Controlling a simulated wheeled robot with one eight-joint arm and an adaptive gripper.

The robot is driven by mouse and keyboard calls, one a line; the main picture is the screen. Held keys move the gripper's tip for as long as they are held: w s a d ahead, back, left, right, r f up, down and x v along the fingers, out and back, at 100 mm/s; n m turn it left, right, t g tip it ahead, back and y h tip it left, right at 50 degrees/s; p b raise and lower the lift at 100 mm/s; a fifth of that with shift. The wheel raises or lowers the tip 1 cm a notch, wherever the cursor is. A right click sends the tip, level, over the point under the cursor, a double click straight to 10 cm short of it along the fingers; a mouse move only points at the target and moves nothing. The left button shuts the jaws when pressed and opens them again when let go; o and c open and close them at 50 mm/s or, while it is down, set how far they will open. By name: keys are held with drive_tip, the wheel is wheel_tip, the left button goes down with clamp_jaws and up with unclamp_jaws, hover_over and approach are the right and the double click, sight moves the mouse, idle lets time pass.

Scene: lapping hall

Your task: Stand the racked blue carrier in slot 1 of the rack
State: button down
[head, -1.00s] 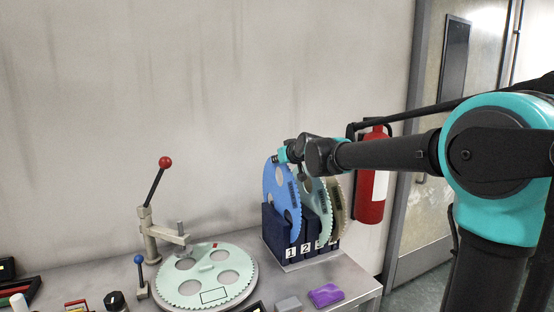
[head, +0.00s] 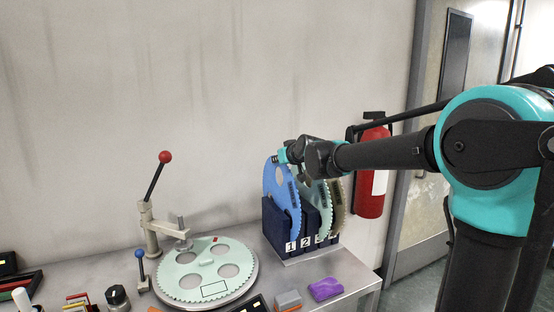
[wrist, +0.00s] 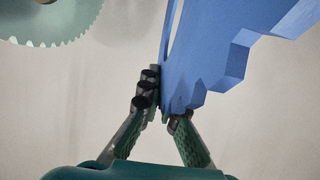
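The blue carrier (head: 277,180) is a toothed disc with holes, standing on edge at the left end of the dark navy rack (head: 272,222). Its lower part is hidden behind the rack's side wall, in line with the slot labelled 1. I cannot tell whether it rests on the slot's bottom. My gripper (head: 282,156) is at its upper edge. In the wrist view, my gripper (wrist: 166,103) has one finger on each side of the blue carrier (wrist: 205,50), seemingly closed on its rim.
A pale green carrier (head: 318,192) and a brownish one (head: 337,205) stand in slots to the right. A green toothed disc (head: 208,270) lies flat beside a red-knobbed lever (head: 152,190). A purple cloth (head: 325,289) and grey block (head: 288,299) lie in front of the rack.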

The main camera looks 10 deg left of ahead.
drive_tip(key=shift+f, duration=1.25)
drive_tip(key=c, duration=1.6)
unclamp_jaws()
drive_tip(key=shift+c, duration=0.2)
drive_tip(key=v, duration=1.2)
drive_tip(key=shift+f, duration=0.1)
drive_tip(key=shift+d, duration=0.1)
